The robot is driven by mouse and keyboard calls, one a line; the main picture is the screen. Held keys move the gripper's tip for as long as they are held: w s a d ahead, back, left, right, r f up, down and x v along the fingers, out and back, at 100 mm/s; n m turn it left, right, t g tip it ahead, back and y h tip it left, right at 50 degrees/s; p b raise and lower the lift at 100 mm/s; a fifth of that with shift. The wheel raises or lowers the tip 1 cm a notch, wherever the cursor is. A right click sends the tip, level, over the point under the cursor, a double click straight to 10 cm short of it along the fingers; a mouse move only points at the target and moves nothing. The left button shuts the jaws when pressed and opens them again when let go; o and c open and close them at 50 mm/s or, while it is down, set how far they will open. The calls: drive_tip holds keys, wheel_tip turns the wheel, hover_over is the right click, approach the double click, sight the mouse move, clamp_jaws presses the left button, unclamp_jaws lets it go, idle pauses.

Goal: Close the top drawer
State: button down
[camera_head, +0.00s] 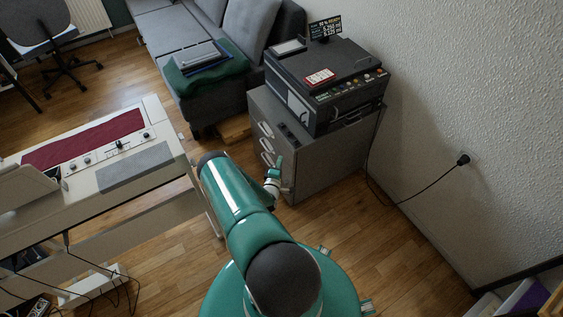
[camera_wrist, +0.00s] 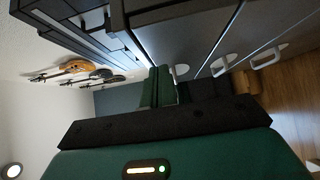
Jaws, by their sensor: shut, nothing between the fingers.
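The grey drawer cabinet (camera_head: 322,165) stands under a black machine in the head view. Its front faces left and carries several pale handles, one above another. In the wrist view the top drawer (camera_wrist: 150,22) lies beside the machine, with its handle (camera_wrist: 181,71) close to my fingers. I cannot tell how far the top drawer stands out. My gripper (camera_head: 273,176) is at the lower front of the cabinet in the head view, partly hidden by my arm. In the wrist view my green gripper (camera_wrist: 158,84) is shut and empty, its fingers pointing along the drawer fronts.
The black machine (camera_head: 325,75) sits on the cabinet. A grey sofa (camera_head: 180,50) stands behind to the left, and a keyboard instrument (camera_head: 120,150) at left. A cable runs to a wall socket (camera_head: 463,159). Wooden floor (camera_head: 370,240) is free right of my arm.

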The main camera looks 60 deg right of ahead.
drive_tip(key=v, duration=1)
drive_tip(key=shift+w+a, duration=0.1)
